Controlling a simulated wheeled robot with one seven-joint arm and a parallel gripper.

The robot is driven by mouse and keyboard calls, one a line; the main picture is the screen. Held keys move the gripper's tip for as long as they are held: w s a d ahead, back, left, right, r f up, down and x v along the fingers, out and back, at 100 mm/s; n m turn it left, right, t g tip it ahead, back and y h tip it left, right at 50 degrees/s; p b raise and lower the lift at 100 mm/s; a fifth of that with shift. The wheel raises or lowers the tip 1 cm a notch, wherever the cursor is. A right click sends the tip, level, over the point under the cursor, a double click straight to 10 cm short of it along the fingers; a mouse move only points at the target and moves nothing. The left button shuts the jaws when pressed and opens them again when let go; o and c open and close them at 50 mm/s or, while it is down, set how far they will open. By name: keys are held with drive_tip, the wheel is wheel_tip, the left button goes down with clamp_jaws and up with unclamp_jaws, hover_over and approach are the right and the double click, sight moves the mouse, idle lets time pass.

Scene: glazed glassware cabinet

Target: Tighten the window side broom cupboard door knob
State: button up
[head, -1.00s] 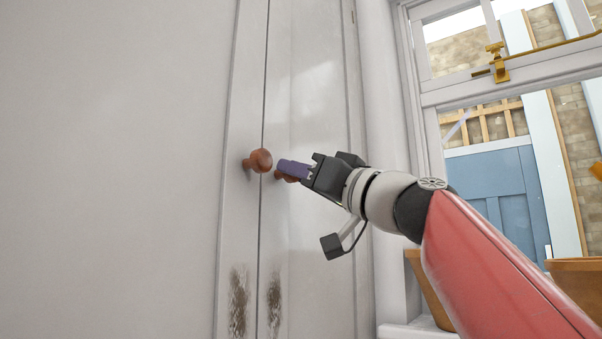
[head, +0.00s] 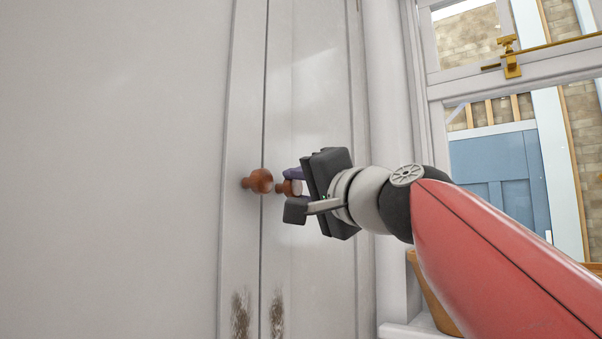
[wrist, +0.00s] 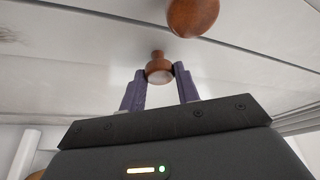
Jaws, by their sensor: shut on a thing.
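The window side broom cupboard door knob (head: 280,188) is a small round brown wooden knob on the right-hand door. In the wrist view this knob (wrist: 159,71) sits between the two purple fingers, its round head gripped near the fingertips. My gripper (head: 293,178) reaches it from the right and is shut on it. The gripper also shows in the wrist view (wrist: 160,78). Part of the knob is hidden by the fingers in the head view. The stem runs from the head to the door.
A second brown knob (head: 259,181) is close by on the left-hand door; it also shows in the wrist view (wrist: 192,17). Both pale doors are shut, with a dark seam between them. A window (head: 510,130) and a terracotta pot (head: 432,295) on the sill are at right.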

drive_tip(key=shift+m+g+h, duration=0.3)
drive_tip(key=shift+m+h, duration=0.1)
drive_tip(key=shift+m, duration=0.9)
drive_tip(key=shift+p, duration=0.3)
drive_tip(key=o, duration=1)
drive_tip(key=shift+c, duration=0.2)
drive_tip(key=r+b+v, duration=0.1)
drive_tip(key=b+v, duration=0.1)
drive_tip(key=v, duration=0.5)
drive_tip(key=shift+s+d+f, duration=0.2)
drive_tip(key=shift+s+f, duration=0.15)
drive_tip(key=shift+f, duration=0.15)
